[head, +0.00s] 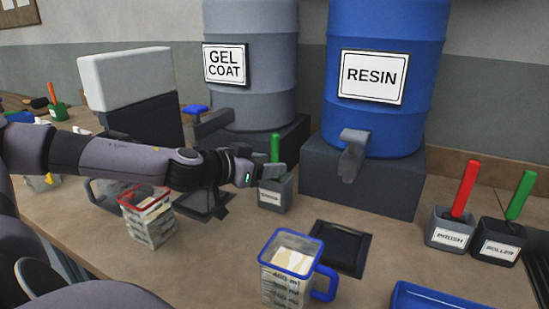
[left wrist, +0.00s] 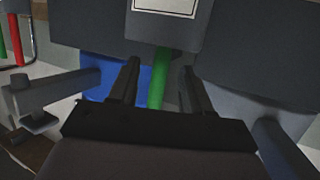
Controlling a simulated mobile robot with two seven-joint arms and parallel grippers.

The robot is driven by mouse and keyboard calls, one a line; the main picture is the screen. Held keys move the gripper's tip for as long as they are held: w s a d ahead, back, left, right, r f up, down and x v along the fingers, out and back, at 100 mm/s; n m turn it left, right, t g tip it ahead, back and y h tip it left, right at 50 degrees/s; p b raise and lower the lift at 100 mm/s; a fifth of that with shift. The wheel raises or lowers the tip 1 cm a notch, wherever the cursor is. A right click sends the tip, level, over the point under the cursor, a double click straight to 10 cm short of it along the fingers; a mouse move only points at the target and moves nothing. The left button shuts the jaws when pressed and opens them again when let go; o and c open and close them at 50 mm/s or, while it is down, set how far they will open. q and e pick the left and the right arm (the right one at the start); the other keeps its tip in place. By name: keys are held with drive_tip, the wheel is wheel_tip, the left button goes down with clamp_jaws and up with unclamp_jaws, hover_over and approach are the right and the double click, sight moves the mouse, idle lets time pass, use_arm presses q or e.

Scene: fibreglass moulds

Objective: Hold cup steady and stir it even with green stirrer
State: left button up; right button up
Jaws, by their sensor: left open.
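The green stirrer (head: 275,147) stands upright in a small grey labelled holder (head: 275,197) in front of the drums. My left gripper (head: 274,171) is open at the stirrer, just above the holder, and hides the stirrer's lower part in the head view. In the left wrist view the green handle (left wrist: 159,80) stands between the two open fingers, with a gap on each side. A clear cup with a blue rim and handle (head: 323,283) stands at the front of the bench with pale contents. My right gripper is not in view.
A red-rimmed cup (head: 158,233) stands under my left arm. A dark square pad (head: 341,248) lies behind the blue cup. Brush (head: 450,235) and roller (head: 497,246) holders stand at the right, near a blue tray (head: 430,297). Gel coat (head: 262,100) and resin (head: 385,125) drums block the back.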

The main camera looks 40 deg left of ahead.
sight(275, 134)
use_arm(q)
drive_tip(key=shift+p+x, duration=0.8)
drive_tip(key=shift+x, duration=0.1)
drive_tip(key=shift+w+f, duration=0.1)
drive_tip(key=shift+w, duration=0.3)
clamp_jaws()
wheel_tip(275, 134, up, 9)
drive_tip(key=p, duration=0.7)
drive_tip(key=shift+f+p, duration=0.25)
drive_tip(key=shift+p, duration=0.05)
drive_tip(key=shift+r+p, duration=0.5)
drive_tip(key=shift+r, duration=0.75)
